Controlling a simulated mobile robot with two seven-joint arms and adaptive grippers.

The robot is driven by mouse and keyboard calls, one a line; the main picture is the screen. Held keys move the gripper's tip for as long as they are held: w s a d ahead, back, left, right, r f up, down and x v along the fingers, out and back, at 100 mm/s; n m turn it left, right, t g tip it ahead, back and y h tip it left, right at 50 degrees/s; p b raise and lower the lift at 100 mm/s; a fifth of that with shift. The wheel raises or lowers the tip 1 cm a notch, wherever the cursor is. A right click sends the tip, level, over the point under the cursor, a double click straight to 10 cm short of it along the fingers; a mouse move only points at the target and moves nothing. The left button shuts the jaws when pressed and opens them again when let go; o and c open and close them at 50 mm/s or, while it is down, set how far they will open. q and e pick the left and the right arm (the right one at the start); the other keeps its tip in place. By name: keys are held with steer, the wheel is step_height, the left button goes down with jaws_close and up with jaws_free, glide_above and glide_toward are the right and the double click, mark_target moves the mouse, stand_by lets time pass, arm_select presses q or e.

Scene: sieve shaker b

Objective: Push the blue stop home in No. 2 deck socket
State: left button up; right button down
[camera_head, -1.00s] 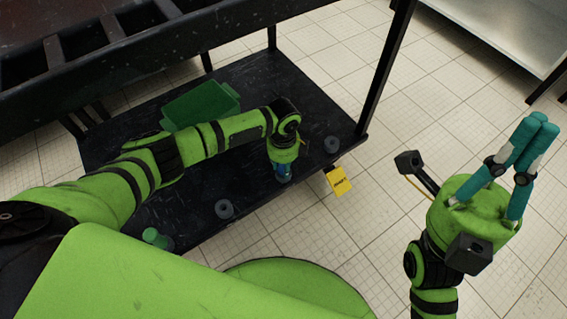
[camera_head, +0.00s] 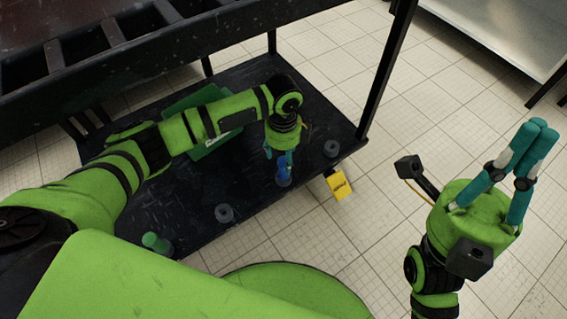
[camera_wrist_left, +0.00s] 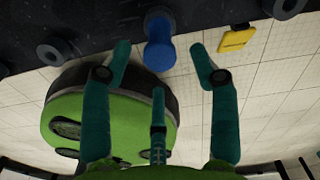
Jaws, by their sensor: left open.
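The blue stop (camera_head: 284,170) stands upright at a grey round socket near the front edge of the dark lower deck; how deep it sits I cannot tell. In the left wrist view the blue stop (camera_wrist_left: 159,50) lies between and beyond my fingertips. My left gripper (camera_head: 281,152) points down just above it, open, with a gap on either side of the stop. My right gripper (camera_head: 535,130) is away over the floor at the right, its teal fingertips drawn together with nothing seen between them.
Grey ring sockets stand on the deck to the left (camera_head: 224,213) and right (camera_head: 332,148). A green stop (camera_head: 155,242) is at the near left. A green tray (camera_head: 213,142) is partly behind my left arm. A yellow tag (camera_head: 339,184) hangs at the deck's front edge. A dark upper frame (camera_head: 120,55) overhangs the deck.

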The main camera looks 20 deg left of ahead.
arm_select(q)
steer(key=shift+r, duration=2)
